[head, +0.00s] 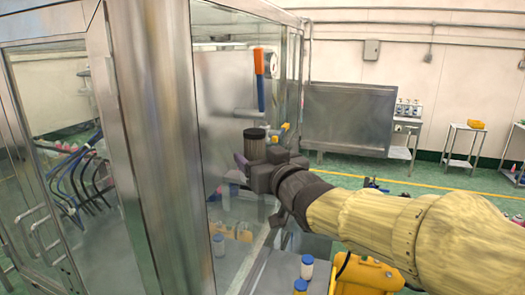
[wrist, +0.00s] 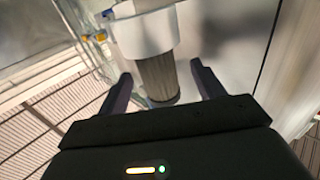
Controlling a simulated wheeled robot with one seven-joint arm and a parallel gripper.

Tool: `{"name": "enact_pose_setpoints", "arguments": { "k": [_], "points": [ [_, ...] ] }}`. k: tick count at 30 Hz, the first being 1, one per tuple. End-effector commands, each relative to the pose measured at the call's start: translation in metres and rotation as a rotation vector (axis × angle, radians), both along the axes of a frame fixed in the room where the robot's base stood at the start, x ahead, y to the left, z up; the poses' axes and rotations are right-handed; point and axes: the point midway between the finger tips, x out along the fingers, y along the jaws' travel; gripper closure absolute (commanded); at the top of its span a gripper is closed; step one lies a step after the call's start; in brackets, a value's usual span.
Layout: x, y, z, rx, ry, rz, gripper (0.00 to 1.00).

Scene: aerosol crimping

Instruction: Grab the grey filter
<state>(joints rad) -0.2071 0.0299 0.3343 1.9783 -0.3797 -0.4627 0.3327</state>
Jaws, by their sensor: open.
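The grey filter (wrist: 157,77) is a ribbed cylinder with a white collar around its upper part in the wrist view. In the head view it shows as a grey cylinder with a dark end (head: 255,143), beside the glass panel. My gripper (wrist: 163,82) is open, with one dark finger on each side of the filter and a visible gap to both. In the head view my gripper (head: 262,175) is at the filter, and its body hides the filter's lower part.
A glass-walled metal cabinet (head: 155,130) stands close on the left. An orange-and-blue handle (head: 260,75) is above the filter. Below my arm are small bottles (head: 307,267) and a yellow machine part (head: 365,274). Floor and a side table (head: 462,145) lie farther back.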

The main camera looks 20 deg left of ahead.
Motion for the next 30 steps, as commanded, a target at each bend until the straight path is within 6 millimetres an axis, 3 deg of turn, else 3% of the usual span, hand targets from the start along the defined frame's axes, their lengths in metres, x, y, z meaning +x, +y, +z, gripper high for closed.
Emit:
{"name": "enact_pose_setpoints", "arguments": {
  "k": [13,24,30],
  "points": [
    [0.005,0.004,0.002,0.002,0.001,0.0,0.32],
    [0.039,0.029,0.007,0.001,0.002,0.002,0.32],
    [0.044,0.032,0.004,0.001,-0.001,0.0,0.32]
  ]
}}
